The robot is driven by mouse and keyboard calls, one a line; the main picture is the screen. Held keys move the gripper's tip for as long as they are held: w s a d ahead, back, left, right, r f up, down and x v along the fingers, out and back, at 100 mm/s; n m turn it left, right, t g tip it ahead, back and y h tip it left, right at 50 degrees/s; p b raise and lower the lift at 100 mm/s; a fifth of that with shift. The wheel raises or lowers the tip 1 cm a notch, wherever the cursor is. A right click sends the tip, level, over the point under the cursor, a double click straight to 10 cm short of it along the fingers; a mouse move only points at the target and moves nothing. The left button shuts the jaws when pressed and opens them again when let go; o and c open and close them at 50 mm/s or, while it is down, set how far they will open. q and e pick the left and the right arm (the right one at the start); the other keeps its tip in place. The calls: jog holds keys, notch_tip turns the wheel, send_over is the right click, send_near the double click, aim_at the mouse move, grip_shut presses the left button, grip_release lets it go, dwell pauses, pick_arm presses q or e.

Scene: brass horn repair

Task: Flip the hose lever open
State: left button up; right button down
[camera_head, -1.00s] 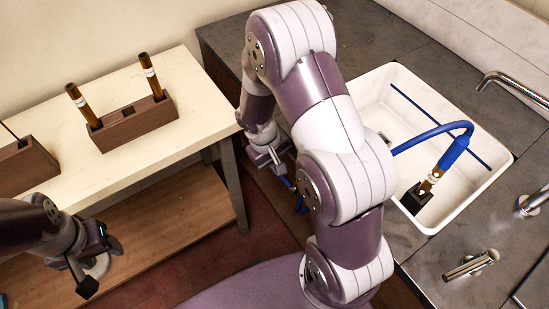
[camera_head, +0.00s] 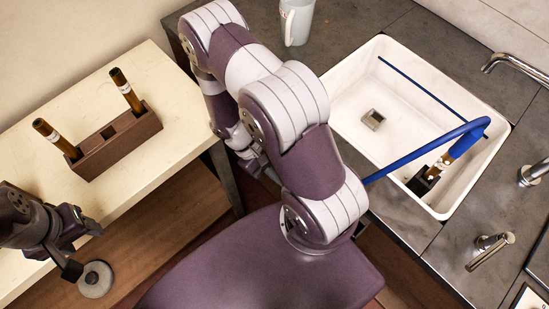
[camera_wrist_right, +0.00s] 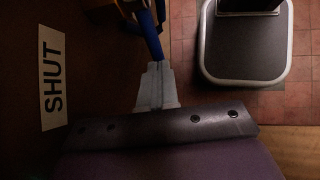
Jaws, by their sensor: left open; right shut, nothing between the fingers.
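In the right wrist view, my right gripper (camera_wrist_right: 156,88) is shut, with nothing visible between its fingers. A blue hose or lever part (camera_wrist_right: 148,35) lies just beyond its fingertips; I cannot tell whether they touch. A white label reading SHUT (camera_wrist_right: 53,78) is on the dark panel to the left. The lever's full shape is hidden in shadow. In the head view my right arm covers most of that area. The blue hose (camera_head: 420,152) runs from behind the arm over the sink to a brass tube.
A white sink (camera_head: 352,75) is set in the grey counter (camera_head: 365,30), with a mug (camera_head: 297,22) at the back. A wooden rack (camera_head: 118,142) with two brass tubes stands on the pale table (camera_head: 180,130). A dark stool-like seat (camera_wrist_right: 245,45) shows at right in the wrist view.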

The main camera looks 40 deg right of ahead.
jog(key=shift+s+a+x, duration=0.15)
jog(key=shift+a+x, duration=0.05)
jog(key=shift+x, duration=0.95)
jog(key=shift+s+a+x, duration=0.1)
jog(key=shift+a+x, duration=0.1)
jog(key=shift+x, duration=0.9)
jog(key=shift+s, duration=0.1)
jog(key=shift+r, duration=0.1)
jog(key=v, duration=1.2)
jog(key=shift+w+r, duration=0.15)
jog(key=shift+w, duration=0.1)
jog(key=shift+a, duration=0.1)
